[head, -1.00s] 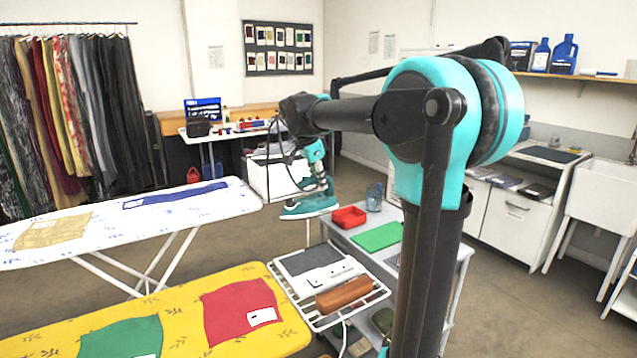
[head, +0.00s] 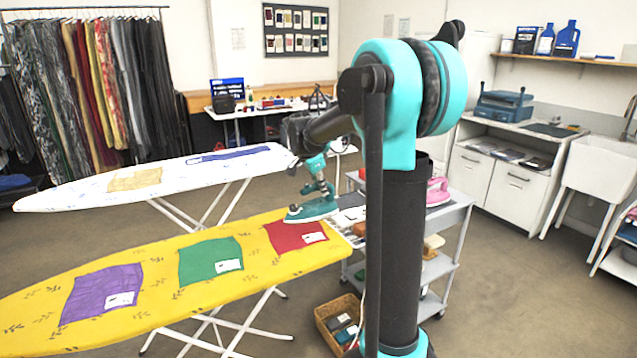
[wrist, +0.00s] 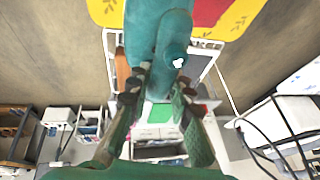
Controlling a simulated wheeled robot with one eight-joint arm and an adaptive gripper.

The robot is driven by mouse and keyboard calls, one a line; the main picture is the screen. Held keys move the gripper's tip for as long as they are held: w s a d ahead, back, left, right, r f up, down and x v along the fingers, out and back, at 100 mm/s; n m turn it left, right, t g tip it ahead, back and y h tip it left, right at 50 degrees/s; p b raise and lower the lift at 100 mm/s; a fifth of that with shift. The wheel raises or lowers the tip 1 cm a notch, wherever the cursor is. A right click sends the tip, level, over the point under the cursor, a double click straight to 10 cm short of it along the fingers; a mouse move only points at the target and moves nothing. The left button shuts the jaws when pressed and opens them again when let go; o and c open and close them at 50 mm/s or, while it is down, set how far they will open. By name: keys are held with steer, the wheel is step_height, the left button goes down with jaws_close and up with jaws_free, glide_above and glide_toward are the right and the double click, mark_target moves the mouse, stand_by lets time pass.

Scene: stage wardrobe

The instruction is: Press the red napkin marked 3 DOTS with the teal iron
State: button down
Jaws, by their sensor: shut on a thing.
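My gripper (head: 318,182) is shut on the handle of the teal iron (head: 312,211). The iron is level, soleplate down, and in the head view it overlaps the far edge of the red napkin (head: 286,238). Its height above the board is unclear. The napkin lies flat on the yellow ironing board (head: 160,256), near its right end, with a white label whose marks are too small to read. In the wrist view, the iron (wrist: 150,28) sits between my fingers (wrist: 158,88), and part of the red napkin (wrist: 207,10) shows beside its front.
Green (head: 208,262) and purple (head: 98,295) napkins lie left on the same board. A white-covered ironing board (head: 80,188) stands behind. A grey cart (head: 446,222) carrying a pink iron (head: 437,191) stands right, with a wicker basket (head: 335,318) on the floor.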

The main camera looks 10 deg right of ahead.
mark_target(321, 203)
steer(key=shift+a+f, duration=0.1)
steer(key=shift+f, duration=3.1)
